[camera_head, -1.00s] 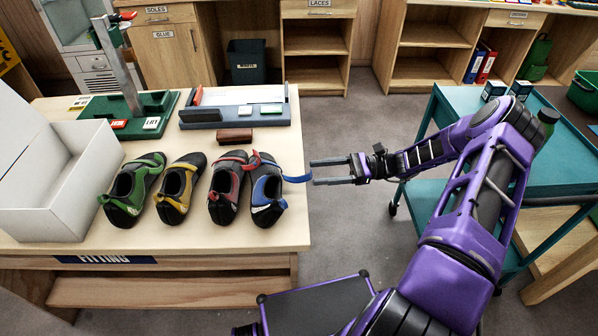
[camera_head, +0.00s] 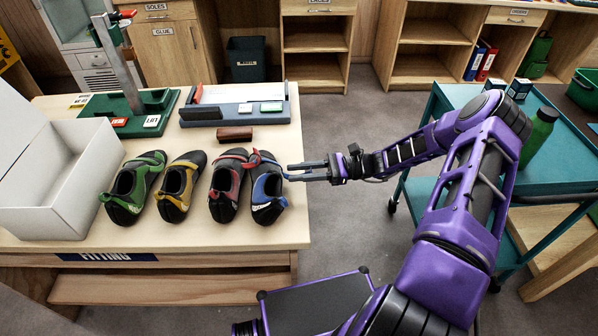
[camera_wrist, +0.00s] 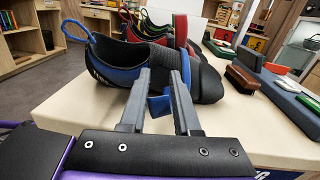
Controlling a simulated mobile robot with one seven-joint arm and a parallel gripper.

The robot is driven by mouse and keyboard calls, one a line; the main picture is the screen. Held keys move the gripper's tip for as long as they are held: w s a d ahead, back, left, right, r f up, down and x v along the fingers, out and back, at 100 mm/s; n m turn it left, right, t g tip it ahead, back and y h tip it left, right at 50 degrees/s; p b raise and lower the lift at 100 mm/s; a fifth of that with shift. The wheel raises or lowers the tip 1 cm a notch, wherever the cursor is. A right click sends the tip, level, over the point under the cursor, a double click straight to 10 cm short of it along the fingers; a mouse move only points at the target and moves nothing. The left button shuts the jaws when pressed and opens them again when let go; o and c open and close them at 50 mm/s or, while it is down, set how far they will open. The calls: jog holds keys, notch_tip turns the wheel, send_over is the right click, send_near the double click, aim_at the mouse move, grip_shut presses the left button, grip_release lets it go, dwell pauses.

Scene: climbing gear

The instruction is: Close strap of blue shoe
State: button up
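The blue shoe (camera_head: 268,190), black and blue, stands upright at the right end of a row of shoes on the table. Its blue strap (camera_wrist: 159,104) shows between my fingers in the wrist view, low on the shoe's near side; its ends are partly hidden. A blue heel loop (camera_wrist: 76,33) stands up at the left. My gripper (camera_head: 290,172) reaches in from the right, fingertips at the shoe's side by the strap. In the wrist view my gripper (camera_wrist: 161,72) has its fingers partly apart, a gap between them. I see no firm hold on the strap.
Red (camera_head: 228,187), yellow (camera_head: 180,187) and green (camera_head: 132,188) shoes stand close to the left. A white box (camera_head: 60,190) is beyond them. A brown block (camera_head: 235,134) and a grey-blue tray (camera_head: 215,117) lie behind. Bare tabletop lies in front.

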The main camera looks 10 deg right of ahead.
grip_shut()
